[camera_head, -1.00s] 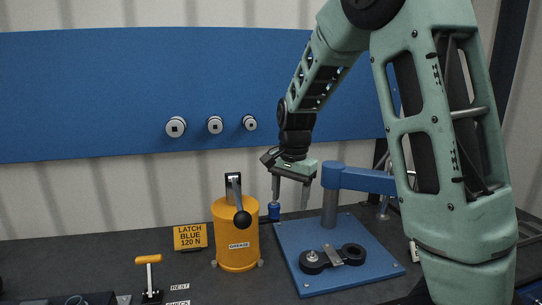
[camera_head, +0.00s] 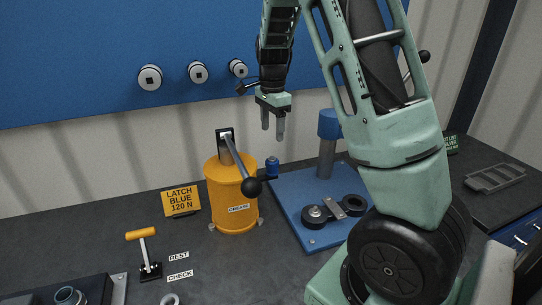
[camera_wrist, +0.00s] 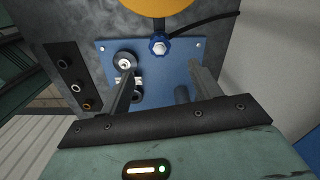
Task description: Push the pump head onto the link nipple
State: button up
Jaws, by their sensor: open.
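In the wrist view the pump head (camera_wrist: 160,47) shows from above with a pale centre and a black hose. The link (camera_head: 335,209), with two black rings, lies on the plate; a silver round part (camera_head: 312,213) shows in its left ring. I cannot tell which small part is the nipple. My gripper (camera_head: 273,126) is open and empty, pointing down above the pump head, apart from it. In the wrist view the pump head lies just beyond the fingertips.
The pump's black-knobbed lever (camera_head: 240,165) sticks out close to my gripper's left. A blue post (camera_head: 328,145) rises from the blue plate (camera_head: 295,225) to the right. A yellow sign (camera_head: 181,201) and a yellow-handled lever (camera_head: 143,235) stand left.

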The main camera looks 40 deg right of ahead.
aim_at(272, 160)
notch_tip(272, 160, down, 13)
jog(key=shift+r+p, duration=0.1)
jog(key=shift+p, duration=0.75)
jog(key=c, duration=1.2)
